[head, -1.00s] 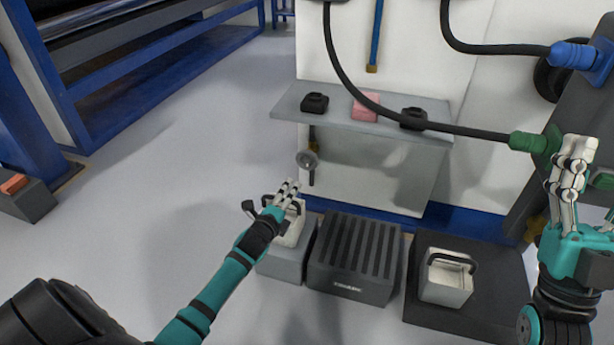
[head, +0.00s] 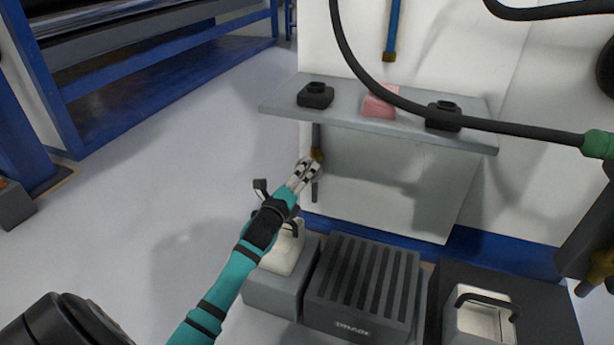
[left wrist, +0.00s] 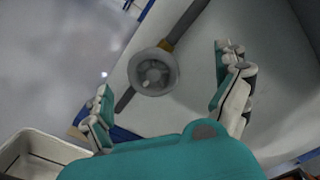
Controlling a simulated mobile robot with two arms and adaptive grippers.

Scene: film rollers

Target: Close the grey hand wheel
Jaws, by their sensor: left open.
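The grey hand wheel (left wrist: 153,72) shows in the left wrist view as a round wheel with a pale centre, on a vertical pipe with a brass fitting (left wrist: 166,46). In the head view my left gripper covers the wheel; the brass fitting (head: 318,155) and pipe show just past the fingertips, below the shelf. My left gripper (head: 304,171) is open, its fingers pointing at the wheel. In the left wrist view the wheel lies between the two spread fingers and appears beyond them; I cannot tell whether they touch. My right gripper is out of view.
A grey shelf (head: 280,106) with black blocks and a pink block (head: 380,103) overhangs the pipe. A black hose with a green end (head: 598,144) hangs across the right.

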